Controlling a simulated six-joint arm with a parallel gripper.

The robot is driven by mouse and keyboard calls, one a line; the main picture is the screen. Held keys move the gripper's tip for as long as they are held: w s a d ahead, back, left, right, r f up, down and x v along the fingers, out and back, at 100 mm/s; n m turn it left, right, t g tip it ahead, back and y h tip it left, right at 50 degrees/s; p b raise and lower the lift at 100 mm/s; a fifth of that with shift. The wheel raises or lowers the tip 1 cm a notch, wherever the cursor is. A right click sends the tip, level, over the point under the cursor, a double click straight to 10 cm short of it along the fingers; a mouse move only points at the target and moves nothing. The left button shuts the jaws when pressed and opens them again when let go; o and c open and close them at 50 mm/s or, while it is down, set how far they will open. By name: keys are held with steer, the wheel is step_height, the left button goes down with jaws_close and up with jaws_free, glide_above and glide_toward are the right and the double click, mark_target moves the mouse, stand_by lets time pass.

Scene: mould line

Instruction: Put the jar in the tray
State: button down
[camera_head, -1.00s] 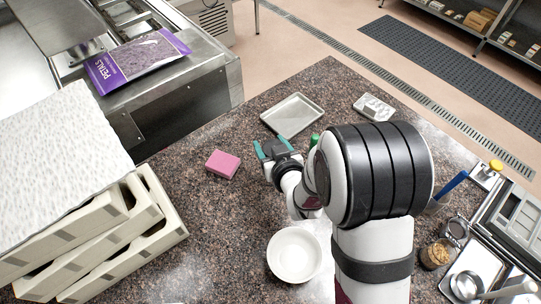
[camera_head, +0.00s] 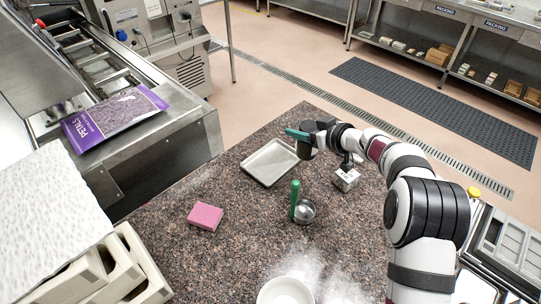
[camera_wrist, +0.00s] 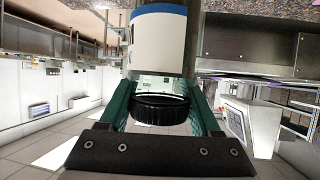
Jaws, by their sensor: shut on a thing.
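My gripper (camera_head: 304,135) has teal fingers and is shut on the jar (camera_head: 305,150). In the wrist view the jar (camera_wrist: 160,45) has a black lid and a white label with a blue band, and the lid end lies between the fingers of my gripper (camera_wrist: 160,106). The grey metal tray (camera_head: 268,176) lies on the speckled counter and looks empty. In the head view the jar overlaps the tray's upper right corner; its height above the tray is hard to tell.
A pink sponge (camera_head: 205,216) is front left, a white bowl (camera_head: 285,292) at the front. Pale moulds (camera_head: 135,265) stand left. Free counter (camera_head: 245,245) lies between sponge and bowl.

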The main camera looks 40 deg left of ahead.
steer(key=s+a+f, duration=0.4)
steer(key=a+f, duration=0.5)
steer(key=f, duration=0.1)
steer(key=shift+a, duration=0.1)
steer(key=shift+f, duration=0.55)
steer(key=shift+c, duration=0.5)
jaws_free()
